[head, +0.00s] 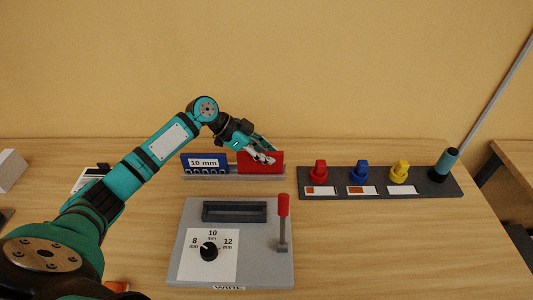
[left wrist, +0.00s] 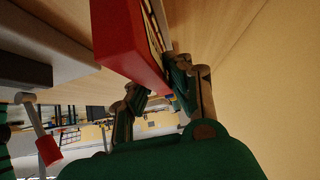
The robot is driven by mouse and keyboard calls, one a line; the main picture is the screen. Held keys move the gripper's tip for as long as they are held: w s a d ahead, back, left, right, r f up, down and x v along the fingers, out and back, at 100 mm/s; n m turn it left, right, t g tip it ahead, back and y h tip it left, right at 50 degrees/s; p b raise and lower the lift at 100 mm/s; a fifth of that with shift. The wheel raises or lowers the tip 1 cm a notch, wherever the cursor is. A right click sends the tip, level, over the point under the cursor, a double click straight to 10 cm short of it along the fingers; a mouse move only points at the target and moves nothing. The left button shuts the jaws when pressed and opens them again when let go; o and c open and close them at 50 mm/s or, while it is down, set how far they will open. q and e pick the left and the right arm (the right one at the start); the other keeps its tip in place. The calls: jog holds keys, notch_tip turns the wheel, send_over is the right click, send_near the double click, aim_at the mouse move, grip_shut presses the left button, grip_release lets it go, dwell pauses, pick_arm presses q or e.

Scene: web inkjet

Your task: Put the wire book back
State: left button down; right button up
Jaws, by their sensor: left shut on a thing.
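A red book-like block (head: 272,166) stands upright at the right part of a low grey holder (head: 232,178), beside a blue piece (head: 204,168) labelled "10 mm" with a row of loops along its bottom. My left gripper (head: 264,157) is shut on the red block near its upper middle. In the left wrist view the fingers (left wrist: 160,92) lie on either side of the red block (left wrist: 120,40), with pale page-like edges showing. I cannot tell if the red block rests fully on the holder.
A grey machine (head: 268,270) marked "WIRE" has an 8/10/12 mm dial (head: 208,252), a slot (head: 235,211) and a red-handled lever (head: 283,206). Table at front right is clear.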

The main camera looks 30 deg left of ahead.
pick_arm(q)
jog(key=shift+f+b, duration=0.3)
jog(key=shift+f, duration=0.15)
jog(key=c, duration=1.2)
grip_release()
jog(key=v, duration=1.2)
